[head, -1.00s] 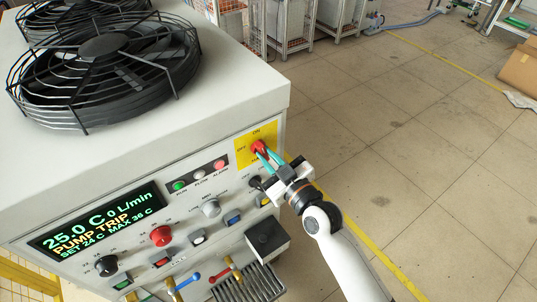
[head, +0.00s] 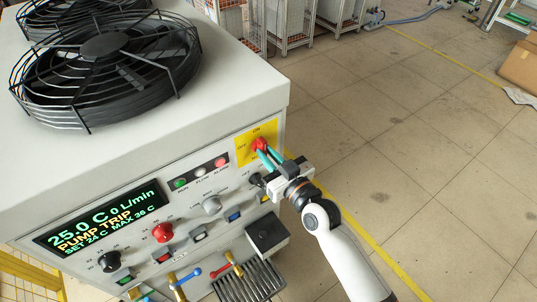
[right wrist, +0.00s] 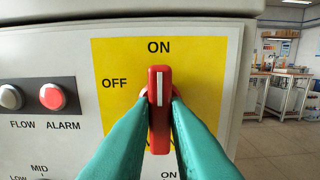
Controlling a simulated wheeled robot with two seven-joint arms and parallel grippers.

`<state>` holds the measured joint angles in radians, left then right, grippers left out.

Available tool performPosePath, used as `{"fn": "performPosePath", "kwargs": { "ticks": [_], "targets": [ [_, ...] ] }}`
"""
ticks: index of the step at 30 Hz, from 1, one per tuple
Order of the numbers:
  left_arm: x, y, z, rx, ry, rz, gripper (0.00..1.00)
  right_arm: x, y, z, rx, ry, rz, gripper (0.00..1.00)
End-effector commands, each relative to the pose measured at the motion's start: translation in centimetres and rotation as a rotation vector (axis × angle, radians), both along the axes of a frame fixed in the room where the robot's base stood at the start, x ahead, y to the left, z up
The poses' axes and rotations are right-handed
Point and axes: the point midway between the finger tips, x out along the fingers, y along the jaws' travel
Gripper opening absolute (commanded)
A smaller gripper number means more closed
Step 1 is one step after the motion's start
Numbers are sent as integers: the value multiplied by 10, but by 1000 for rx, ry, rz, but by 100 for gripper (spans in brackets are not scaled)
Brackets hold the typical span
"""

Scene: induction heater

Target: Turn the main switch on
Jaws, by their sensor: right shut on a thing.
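The main switch is a red rotary handle (head: 259,145) on a yellow plate (head: 243,153) at the upper right of the machine's front panel. In the right wrist view the red handle (right wrist: 159,110) stands upright, and its white line points up at the ON mark; OFF is printed to its left. My right gripper (head: 265,152) has its teal fingers closed on the handle, one on each side, as the right wrist view also shows (right wrist: 159,112). The fingers hide part of the plate's lower half. My left gripper is not in view.
The panel has a display (head: 98,219) reading PUMP TRIP, indicator lamps, a red knob (head: 162,232), a grey knob (head: 211,205) and a black box (head: 267,236) below my right gripper. Black fan guards (head: 105,70) sit on top. The floor to the right is clear.

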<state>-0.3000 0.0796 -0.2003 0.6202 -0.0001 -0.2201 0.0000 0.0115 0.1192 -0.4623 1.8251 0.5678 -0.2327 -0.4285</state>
Motion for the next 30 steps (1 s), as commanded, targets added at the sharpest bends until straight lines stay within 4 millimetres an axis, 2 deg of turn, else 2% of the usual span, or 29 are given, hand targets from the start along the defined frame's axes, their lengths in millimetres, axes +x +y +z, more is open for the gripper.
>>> {"fn": "performPosePath", "kwargs": {
  "ticks": [1, 4, 5, 16, 20, 30],
  "targets": [
    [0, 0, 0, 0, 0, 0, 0, 0, 0, 0, 3, 3, 1, 18],
    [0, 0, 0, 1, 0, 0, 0, 0, 0, 0, 2, 2, 0, 34],
    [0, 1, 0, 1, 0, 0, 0, 0, 0, 0, 2, 2, 0, 36],
    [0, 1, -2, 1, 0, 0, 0, -6, -4, -1, 0, 0, 0, 36],
    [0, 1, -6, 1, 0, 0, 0, -23, -16, -3, 0, 2, 0, 36],
    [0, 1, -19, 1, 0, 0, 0, -81, -54, -3, -1, 3, 1, 36]
  ]
}}
